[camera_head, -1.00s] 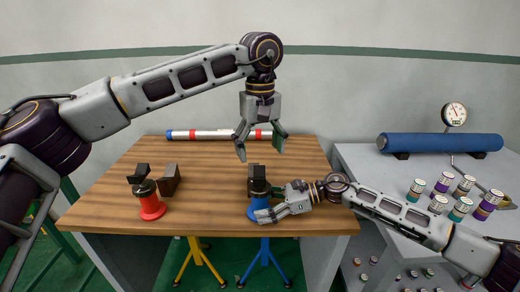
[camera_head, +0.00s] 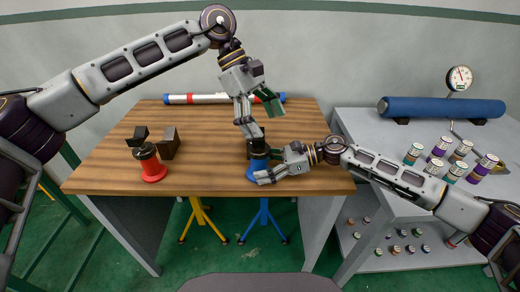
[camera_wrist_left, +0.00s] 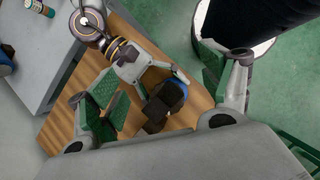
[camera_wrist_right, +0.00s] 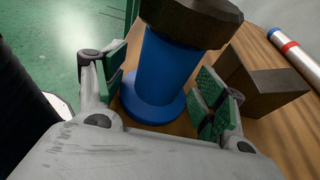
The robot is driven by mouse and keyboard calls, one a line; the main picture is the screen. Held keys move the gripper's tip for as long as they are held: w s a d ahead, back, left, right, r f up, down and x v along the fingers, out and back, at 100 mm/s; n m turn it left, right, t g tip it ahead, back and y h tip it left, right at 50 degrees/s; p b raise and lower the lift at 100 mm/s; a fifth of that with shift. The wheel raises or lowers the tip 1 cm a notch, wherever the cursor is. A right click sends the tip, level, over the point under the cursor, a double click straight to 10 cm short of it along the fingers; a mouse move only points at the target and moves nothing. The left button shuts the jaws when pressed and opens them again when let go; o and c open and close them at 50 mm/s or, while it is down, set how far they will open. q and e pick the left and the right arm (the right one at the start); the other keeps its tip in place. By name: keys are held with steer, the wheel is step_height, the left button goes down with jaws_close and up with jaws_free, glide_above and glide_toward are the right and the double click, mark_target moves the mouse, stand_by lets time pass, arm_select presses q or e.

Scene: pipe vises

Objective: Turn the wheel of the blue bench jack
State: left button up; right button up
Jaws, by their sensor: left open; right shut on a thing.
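The blue bench jack (camera_head: 252,173) stands upright at the front right of the wooden table (camera_head: 210,178). In the right wrist view its blue column (camera_wrist_right: 165,75) carries a dark, faceted top (camera_wrist_right: 195,20). My right gripper (camera_head: 266,167) is shut on the blue column from the right, with a green pad on either side. My left gripper (camera_head: 260,122) is open and tilted just above and behind the jack. In the left wrist view the jack's dark block (camera_wrist_left: 166,100) lies between and beyond the open fingers. In the head view my grippers partly hide the jack.
A red jack (camera_head: 152,168) with dark blocks stands at the table's left. A white, red and blue tube (camera_head: 205,98) lies at the back. The grey side bench (camera_head: 365,130) holds a blue roll (camera_head: 440,109), a gauge (camera_head: 460,78) and several small cylinders. The table's middle is clear.

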arm_select(q)
steer(key=s+a+f+m+t+h, duration=0.1)
steer(key=a+f+m+t+h, duration=0.9)
steer(key=m, duration=1.4)
step_height(320, 180, down, 2)
steer(key=shift+s+a+f+h, duration=0.15)
steer(key=shift+a+h, duration=0.45)
steer(key=shift+a, duration=0.4)
steer(key=shift+d, duration=0.15)
